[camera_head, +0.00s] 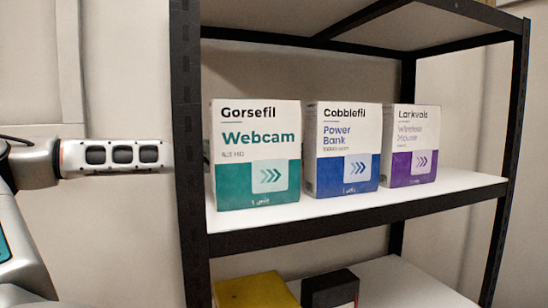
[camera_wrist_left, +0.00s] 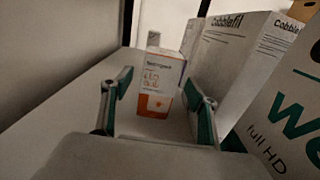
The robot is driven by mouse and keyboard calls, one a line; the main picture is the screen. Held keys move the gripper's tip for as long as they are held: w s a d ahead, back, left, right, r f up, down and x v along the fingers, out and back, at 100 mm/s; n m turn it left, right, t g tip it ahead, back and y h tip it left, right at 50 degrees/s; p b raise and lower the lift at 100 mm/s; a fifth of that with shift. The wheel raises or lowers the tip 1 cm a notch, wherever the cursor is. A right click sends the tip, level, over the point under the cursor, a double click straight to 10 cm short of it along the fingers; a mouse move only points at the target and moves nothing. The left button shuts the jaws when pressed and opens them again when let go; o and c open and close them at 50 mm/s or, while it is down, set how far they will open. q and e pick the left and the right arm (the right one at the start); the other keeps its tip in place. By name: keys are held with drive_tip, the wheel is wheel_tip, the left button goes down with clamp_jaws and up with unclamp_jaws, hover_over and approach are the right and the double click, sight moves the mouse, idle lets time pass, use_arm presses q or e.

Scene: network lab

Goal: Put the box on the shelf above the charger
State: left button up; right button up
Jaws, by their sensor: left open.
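A white and orange box (camera_wrist_left: 159,82) stands upright on the white shelf (camera_wrist_left: 70,80), ahead of my left gripper (camera_wrist_left: 158,88) in the left wrist view. The gripper's two green-padded fingers are open, one to each side of the box in the picture. Whether they reach around it I cannot tell. In the head view my left arm comes in from the left and passes behind the black shelf post, so the gripper and this box are hidden there. I cannot make out a charger by its label. My right gripper is not in view.
A Webcam box (camera_head: 255,155), a Power Bank box (camera_head: 342,150) and a Wireless Mouse box (camera_head: 410,146) stand in a row on the middle shelf (camera_head: 440,192). A yellow box (camera_head: 255,291) and a black box (camera_head: 330,289) are on the shelf below. A black post (camera_head: 188,150) bounds the left side.

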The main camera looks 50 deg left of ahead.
use_arm(q)
drive_tip(key=b+v, duration=0.2)
drive_tip(key=v, duration=0.5)
drive_tip(key=shift+s, duration=0.15)
idle(0.3)
